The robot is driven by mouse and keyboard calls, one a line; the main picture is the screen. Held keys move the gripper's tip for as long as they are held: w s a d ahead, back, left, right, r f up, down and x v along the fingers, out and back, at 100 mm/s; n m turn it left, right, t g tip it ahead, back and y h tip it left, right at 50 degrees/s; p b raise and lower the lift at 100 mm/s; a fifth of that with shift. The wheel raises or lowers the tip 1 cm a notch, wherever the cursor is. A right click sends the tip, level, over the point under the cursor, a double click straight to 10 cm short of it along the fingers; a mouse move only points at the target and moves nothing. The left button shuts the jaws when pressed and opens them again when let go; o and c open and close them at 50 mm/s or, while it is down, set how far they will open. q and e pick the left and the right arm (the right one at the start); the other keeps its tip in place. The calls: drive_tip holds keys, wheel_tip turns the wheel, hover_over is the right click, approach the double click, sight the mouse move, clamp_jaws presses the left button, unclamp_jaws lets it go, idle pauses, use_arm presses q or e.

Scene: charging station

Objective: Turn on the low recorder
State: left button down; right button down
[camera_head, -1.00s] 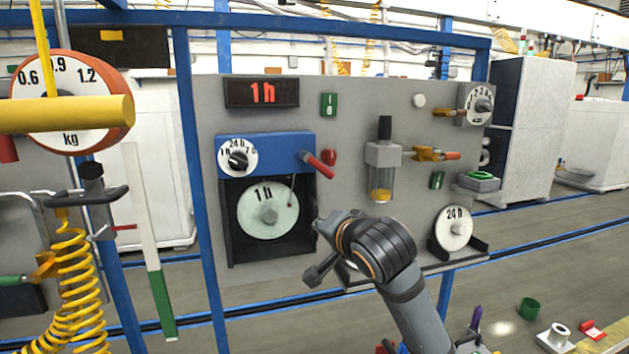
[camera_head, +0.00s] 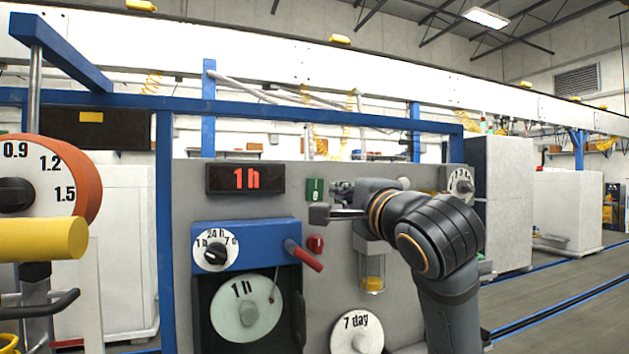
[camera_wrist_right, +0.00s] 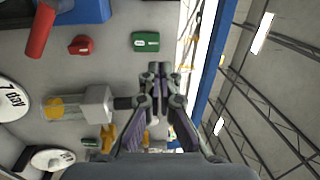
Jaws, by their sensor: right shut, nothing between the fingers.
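The recorder is a blue-topped box (camera_head: 240,238) on the grey panel, with a selector knob (camera_head: 215,252) and a round "1 h" chart disc (camera_head: 245,308) below. My right gripper (camera_head: 318,212) is shut and empty, just right of the green switch. In the wrist view its fingertips (camera_wrist_right: 157,70) point toward the switch, with a visible gap. My left gripper is not in view.
A glass vessel (camera_head: 372,270) is partly behind my right arm. A "7 day" disc (camera_head: 357,335) sits lower. A scale (camera_head: 50,180) stands left.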

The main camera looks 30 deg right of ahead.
sight(310, 178)
drive_tip(key=p+x, duration=0.6)
drive_tip(key=x, duration=0.6)
drive_tip(key=shift+w+r+p, duration=0.15)
drive_tip(key=shift+w+p, duration=0.15)
drive_tip(key=shift+w, duration=0.35)
drive_tip(key=shift+w+d+r+g+p, duration=0.15)
drive_tip(key=shift+w+r+g+p, duration=0.25)
drive_tip(key=shift+p, duration=0.65)
drive_tip(key=shift+f, duration=0.3)
